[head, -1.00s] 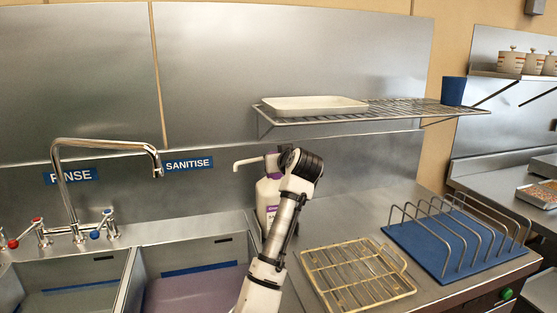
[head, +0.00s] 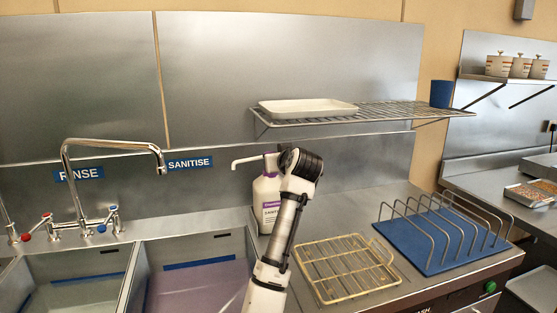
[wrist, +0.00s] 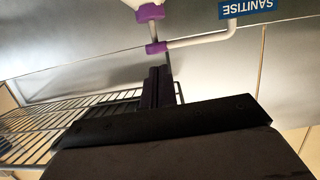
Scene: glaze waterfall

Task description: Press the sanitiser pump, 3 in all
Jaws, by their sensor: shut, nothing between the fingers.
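The sanitiser bottle (head: 268,205), white with a purple-marked label, stands upright on the counter right of the sink. My arm partly covers the bottle's right side. The wrist view is upside down; in it the purple collar (wrist: 150,12), the purple pump head (wrist: 157,47) and the white spout (wrist: 210,39) show. My gripper (wrist: 158,73) is shut and empty, its dark fingertips right at the top of the pump head. I cannot tell whether they touch it.
A wire shelf (head: 400,106) with a white tray (head: 308,107) and blue cup (head: 441,94) hangs behind the arm. A chrome tap (head: 110,145) rises over the sinks at left. A wire rack (head: 345,265) and a blue-based dish rack (head: 440,240) stand on the right counter.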

